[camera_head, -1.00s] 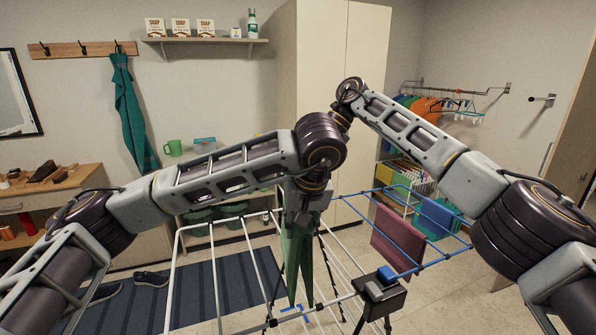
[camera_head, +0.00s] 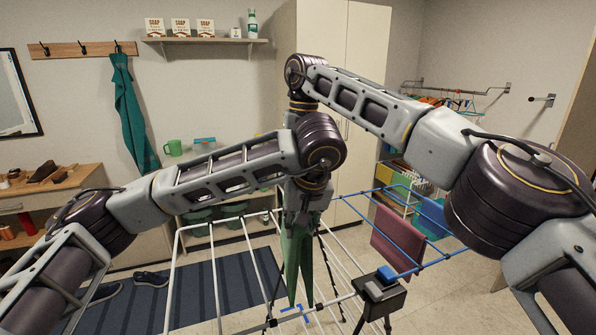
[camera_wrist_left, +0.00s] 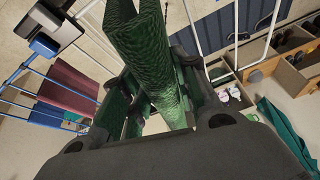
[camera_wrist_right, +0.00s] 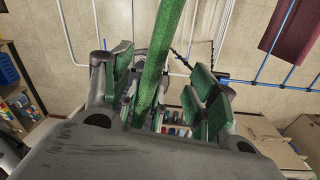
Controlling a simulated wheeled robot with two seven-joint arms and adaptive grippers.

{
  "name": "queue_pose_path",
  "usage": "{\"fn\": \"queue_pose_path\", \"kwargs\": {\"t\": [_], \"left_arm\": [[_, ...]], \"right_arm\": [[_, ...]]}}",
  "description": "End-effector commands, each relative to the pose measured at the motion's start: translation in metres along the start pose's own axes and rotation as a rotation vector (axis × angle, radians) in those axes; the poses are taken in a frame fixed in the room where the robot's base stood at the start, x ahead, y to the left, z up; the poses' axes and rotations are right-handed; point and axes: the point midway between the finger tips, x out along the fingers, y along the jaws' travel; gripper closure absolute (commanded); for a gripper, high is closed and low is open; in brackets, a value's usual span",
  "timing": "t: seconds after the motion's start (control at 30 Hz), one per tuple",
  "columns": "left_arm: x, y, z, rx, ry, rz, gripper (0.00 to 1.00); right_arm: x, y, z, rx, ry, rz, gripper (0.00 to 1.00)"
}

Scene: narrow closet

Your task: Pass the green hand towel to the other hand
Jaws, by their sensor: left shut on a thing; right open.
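The green hand towel (camera_head: 297,262) hangs in long folds below my left gripper (camera_head: 303,215), over the drying rack. In the left wrist view the towel (camera_wrist_left: 150,55) runs up from between the shut fingers (camera_wrist_left: 150,100). In the right wrist view my right gripper (camera_wrist_right: 160,90) is open, with a narrow strip of the towel (camera_wrist_right: 163,55) passing between its spread finger pads. The pads stand apart from the towel on both sides. In the head view my right gripper is hidden behind my left wrist.
A dark green cloth (camera_head: 131,115) hangs from a wall hook. A tall cabinet (camera_head: 345,45) stands behind.

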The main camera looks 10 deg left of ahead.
Motion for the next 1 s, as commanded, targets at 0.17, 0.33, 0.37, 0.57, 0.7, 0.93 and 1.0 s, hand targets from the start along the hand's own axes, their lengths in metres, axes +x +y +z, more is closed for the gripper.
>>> {"fn": "queue_pose_path", "kwargs": {"t": [0.17,0.33,0.37,0.57,0.7,0.93,1.0], "left_arm": [[-0.001,0.000,0.000,0.000,0.001,0.001,1.00],[-0.001,0.000,0.000,0.000,0.001,0.001,1.00],[-0.001,0.000,0.000,0.000,0.001,0.001,1.00],[-0.001,0.000,0.000,0.000,0.001,0.001,1.00],[-0.001,0.000,0.000,0.000,0.001,0.001,1.00],[-0.001,0.000,0.000,0.000,0.001,0.001,1.00],[-0.001,0.000,0.000,0.000,0.001,0.001,1.00]], "right_arm": [[0.002,0.000,0.000,-0.001,0.001,0.001,0.41],[0.008,0.000,0.000,-0.001,0.002,0.001,0.41],[0.010,0.000,0.000,-0.001,0.002,0.001,0.41],[0.026,0.000,0.000,-0.002,0.002,0.001,0.41],[0.043,0.000,0.000,-0.001,0.003,0.001,0.41],[0.071,0.000,0.000,-0.001,0.003,0.002,0.41],[0.079,0.000,0.000,-0.001,0.002,0.001,0.41]]}}
